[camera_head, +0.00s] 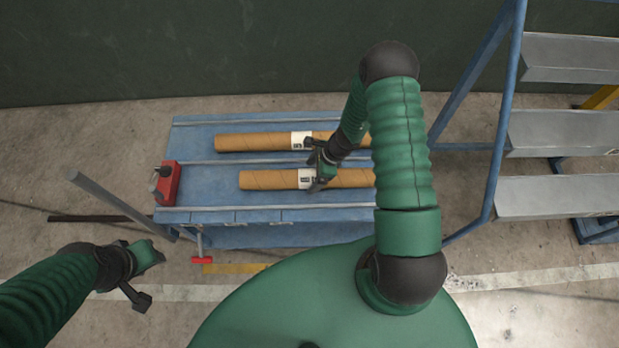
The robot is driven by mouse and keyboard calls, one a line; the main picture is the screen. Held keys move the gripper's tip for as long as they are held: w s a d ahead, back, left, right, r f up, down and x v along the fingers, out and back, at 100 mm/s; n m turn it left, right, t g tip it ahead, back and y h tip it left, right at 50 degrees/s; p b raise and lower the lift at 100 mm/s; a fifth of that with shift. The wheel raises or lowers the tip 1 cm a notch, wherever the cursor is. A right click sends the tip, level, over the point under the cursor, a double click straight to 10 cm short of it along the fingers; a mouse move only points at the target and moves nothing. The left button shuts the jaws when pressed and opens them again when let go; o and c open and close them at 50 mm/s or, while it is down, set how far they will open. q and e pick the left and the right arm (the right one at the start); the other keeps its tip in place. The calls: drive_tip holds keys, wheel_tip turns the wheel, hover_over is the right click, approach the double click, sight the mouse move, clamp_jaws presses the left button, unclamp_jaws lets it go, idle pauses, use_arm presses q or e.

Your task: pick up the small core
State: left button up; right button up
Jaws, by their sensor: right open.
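Two brown cardboard cores lie side by side on a blue bench (205,184). The near core (268,180) has a white label and looks the shorter of the two. The far core (250,142) also has a white label. The right ends of both pass beside or behind my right arm, so their full lengths are hard to compare. My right gripper (318,168) is open, over the near core at its label; I cannot tell whether it touches. My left gripper (149,278) is open and empty, left of the bench's front and away from both cores.
A red box-like device (167,184) sits at the bench's left end. A grey bar (110,200) slants out to the left of the bench. A blue-framed step ladder (555,135) with grey treads stands at right. A dark green wall (200,50) is behind.

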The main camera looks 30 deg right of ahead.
drive_tip(key=shift+x, duration=1.15)
drive_tip(key=shift+a, duration=0.15)
clamp_jaws()
